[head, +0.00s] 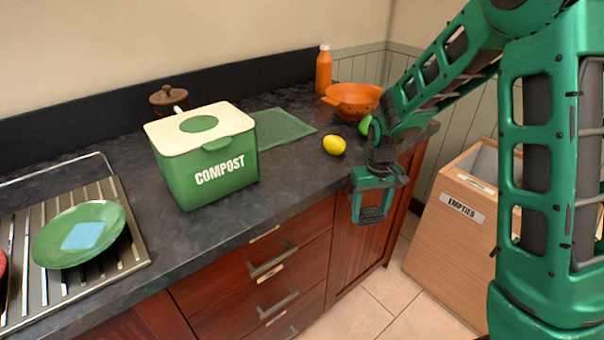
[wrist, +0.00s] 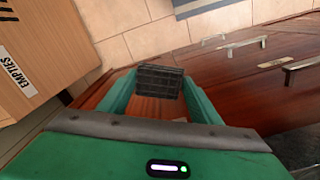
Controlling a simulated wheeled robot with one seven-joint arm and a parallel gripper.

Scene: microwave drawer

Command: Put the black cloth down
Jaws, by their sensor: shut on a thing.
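My gripper (head: 373,207) hangs in front of the wooden cabinet door at the right end of the counter, pointing down. The black cloth (wrist: 160,81) is a small dark, ribbed piece held between the fingertips. The cloth is in the air, apart from the counter top.
The dark counter (head: 290,185) holds a green compost bin (head: 205,160), a green mat (head: 280,130), a lemon (head: 334,145), an orange colander (head: 352,100) and an orange bottle (head: 324,70). A green plate with a blue sponge (head: 83,236) lies on the drainer. A wooden EMPTIES bin (head: 450,235) stands right.

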